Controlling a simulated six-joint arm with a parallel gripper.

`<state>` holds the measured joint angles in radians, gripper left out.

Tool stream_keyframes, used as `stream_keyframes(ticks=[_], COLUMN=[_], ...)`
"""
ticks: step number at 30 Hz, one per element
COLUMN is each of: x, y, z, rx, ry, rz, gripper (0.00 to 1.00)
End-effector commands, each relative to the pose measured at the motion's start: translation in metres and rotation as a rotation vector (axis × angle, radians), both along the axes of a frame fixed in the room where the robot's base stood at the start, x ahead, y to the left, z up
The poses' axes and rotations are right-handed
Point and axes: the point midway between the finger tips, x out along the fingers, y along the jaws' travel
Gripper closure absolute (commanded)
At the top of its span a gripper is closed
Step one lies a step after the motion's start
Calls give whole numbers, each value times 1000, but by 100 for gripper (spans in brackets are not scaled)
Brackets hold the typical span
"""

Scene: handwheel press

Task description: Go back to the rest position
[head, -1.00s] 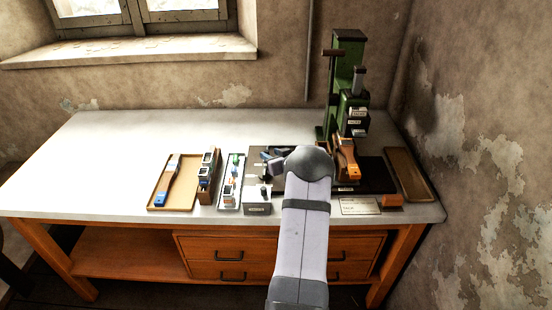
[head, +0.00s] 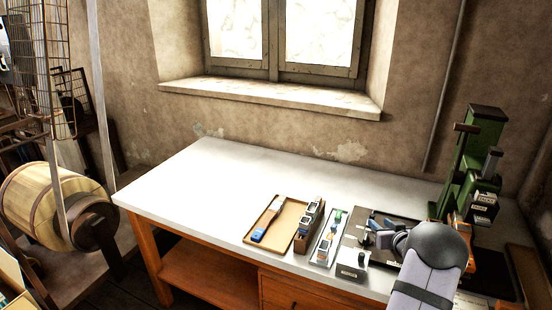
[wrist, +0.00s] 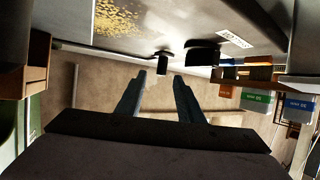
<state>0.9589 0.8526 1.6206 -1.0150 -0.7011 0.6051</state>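My gripper shows in the wrist view (wrist: 157,86) with its two fingers apart and nothing between them. In the head view its dark end (head: 386,238) is above the dark grey board at the right of the table, partly hidden by my arm. The green press (head: 468,165) stands upright at the table's right end, behind and to the right of my gripper. My arm hides the lower front of the press.
The wooden tray (head: 291,243) holds a blue-ended tool. The table's left half (head: 205,183) is clear. A barrel (head: 45,205) stands left.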

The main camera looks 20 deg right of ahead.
Motion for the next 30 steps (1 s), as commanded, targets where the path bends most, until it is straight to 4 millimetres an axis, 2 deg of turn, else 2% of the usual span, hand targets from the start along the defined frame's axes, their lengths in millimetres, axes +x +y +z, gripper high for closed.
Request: stream_keyframes(ticks=[4, 7, 10, 13, 15, 17, 21, 24, 27, 30], x=[10, 19, 20, 5, -14, -35, -93, -138, -181, -217], y=[20, 49, 96, 156, 200, 236, 312, 358, 395, 421], z=[13, 25, 37, 45, 48, 48, 49, 49, 50, 52], rx=[-10, -14, -11, 3, 20, 37, 78, 108, 134, 155], ry=[43, 110, 218, 354, 458, 543, 733, 858, 964, 1050], rz=[-10, -27, -42, -41, -28, -11, 52, 108, 167, 217], gripper=[66, 66, 66, 66, 66, 66, 66, 66, 66, 66])
